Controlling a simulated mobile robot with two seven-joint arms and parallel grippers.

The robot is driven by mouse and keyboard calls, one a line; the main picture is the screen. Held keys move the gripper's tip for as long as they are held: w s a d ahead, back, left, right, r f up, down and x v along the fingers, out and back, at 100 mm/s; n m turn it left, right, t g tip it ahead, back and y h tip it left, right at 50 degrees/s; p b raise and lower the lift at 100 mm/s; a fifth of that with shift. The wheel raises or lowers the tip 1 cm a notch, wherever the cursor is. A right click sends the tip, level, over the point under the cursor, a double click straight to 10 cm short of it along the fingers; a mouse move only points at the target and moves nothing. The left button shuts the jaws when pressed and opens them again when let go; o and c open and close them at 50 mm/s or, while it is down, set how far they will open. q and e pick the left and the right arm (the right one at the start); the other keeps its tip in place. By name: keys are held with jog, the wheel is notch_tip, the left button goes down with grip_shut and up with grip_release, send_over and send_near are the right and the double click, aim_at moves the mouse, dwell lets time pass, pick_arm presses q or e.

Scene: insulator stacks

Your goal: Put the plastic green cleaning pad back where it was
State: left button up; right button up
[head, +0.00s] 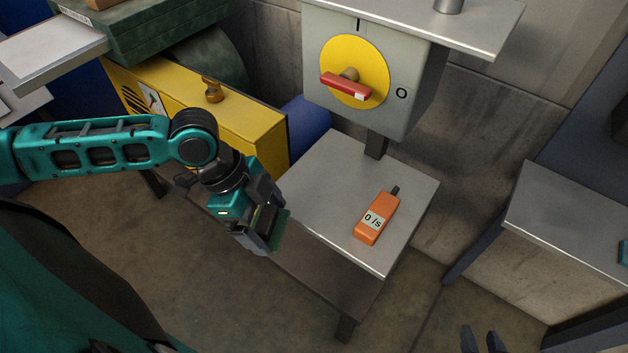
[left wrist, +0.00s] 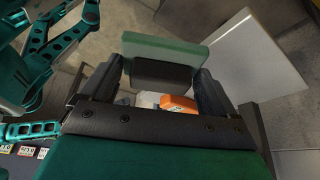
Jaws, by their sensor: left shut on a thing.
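The green cleaning pad (head: 281,229) is in my left gripper (head: 264,226), beside the left edge of the small grey table and apart from the orange meter. In the left wrist view the pad (left wrist: 165,49) is a flat green slab on a black block, and the block sits between the two fingers (left wrist: 163,88). My left gripper is shut on it. My right gripper (head: 482,340) shows only its dark fingertips at the bottom edge of the head view. They are apart with nothing visible between them.
An orange meter (head: 376,219) reading "0 /s" lies on the grey table (head: 320,185). Behind stands a grey switch box (head: 412,75) with a red handle (head: 345,86) on a yellow disc. A yellow cabinet (head: 250,130) stands left, another grey table (head: 570,225) right.

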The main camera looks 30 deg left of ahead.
pick_arm(q)
send_over(321, 192)
jog(key=a, duration=0.1)
jog(key=shift+s+a, duration=0.2)
jog(key=shift+f+b, duration=0.3)
jog(key=shift+f, duration=1.45)
jog(key=shift+f, duration=0.1)
jog(key=o, duration=0.7)
jog(key=shift+o, duration=0.2)
jog(key=p+v, duration=0.1)
jog(key=v, duration=1.1)
